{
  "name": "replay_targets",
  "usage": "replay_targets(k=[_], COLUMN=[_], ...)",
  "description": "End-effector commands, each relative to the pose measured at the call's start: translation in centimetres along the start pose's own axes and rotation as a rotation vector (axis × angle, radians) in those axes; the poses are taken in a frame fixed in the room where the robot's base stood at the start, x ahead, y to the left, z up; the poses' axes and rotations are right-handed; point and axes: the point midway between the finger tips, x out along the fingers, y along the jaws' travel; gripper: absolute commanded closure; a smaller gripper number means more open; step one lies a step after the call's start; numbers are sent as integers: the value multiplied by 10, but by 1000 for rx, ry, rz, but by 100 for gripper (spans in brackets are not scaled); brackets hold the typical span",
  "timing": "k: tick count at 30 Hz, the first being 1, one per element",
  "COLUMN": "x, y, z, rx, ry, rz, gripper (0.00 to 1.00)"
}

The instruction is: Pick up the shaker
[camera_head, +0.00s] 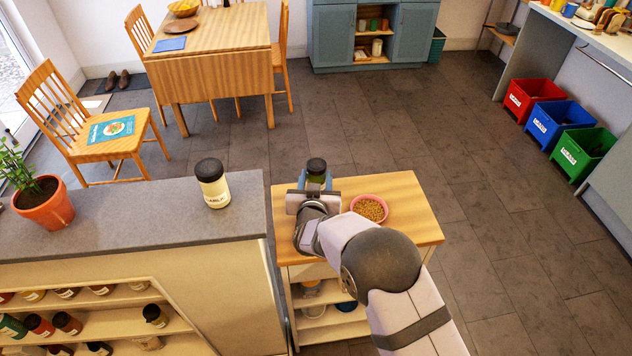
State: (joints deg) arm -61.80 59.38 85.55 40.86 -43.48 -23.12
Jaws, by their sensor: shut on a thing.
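A small shaker (316,168) with a black lid and green contents stands upright above the left part of the wooden trolley top. My gripper (315,183) is shut on its body. My wrist and the gripper hide its lower part, so I cannot tell whether its base touches the wood. A larger pale jar (213,190) with a black lid and a label stands on the grey counter, to the left of my gripper and apart from it.
A pink bowl (370,198) of brown pellets stands on the trolley top (415,205), just right of my gripper. A potted plant (44,205) stands on the counter (130,225) at left. Several small jars (67,323) fill the shelves below. Open floor lies behind.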

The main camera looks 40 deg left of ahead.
Motion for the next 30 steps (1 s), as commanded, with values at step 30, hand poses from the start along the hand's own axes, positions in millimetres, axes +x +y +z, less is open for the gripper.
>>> replay_targets(k=[30], x=[-26], y=[0], z=[-83], rx=[-1], ry=[1], rz=[-1], gripper=[84])
